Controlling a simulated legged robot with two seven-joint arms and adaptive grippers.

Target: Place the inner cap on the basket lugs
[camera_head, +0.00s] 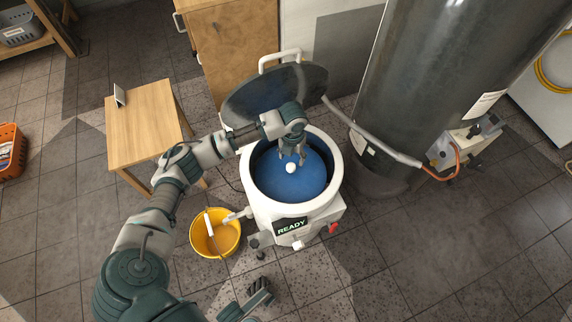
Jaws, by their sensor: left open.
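The white washtub (262,210) stands open in the middle, its dark round lid (248,98) tilted up at the back. Inside lies a blue round disc (290,186) with a white knob (291,168), which looks like the inner cap. The basket lugs cannot be made out. My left gripper (291,159) is open and points down into the tub, its fingertips just above or beside the knob; whether they touch it I cannot tell. My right gripper (262,289) is partly visible low in the picture, in front of the tub; its finger state is unclear.
A yellow bucket (230,236) stands at the tub's front left. A wooden table (148,115) is to the left. A large dark cylinder (425,85) with a pipe stands close on the right. The tub front shows a READY display (291,227). Tiled floor is clear at lower right.

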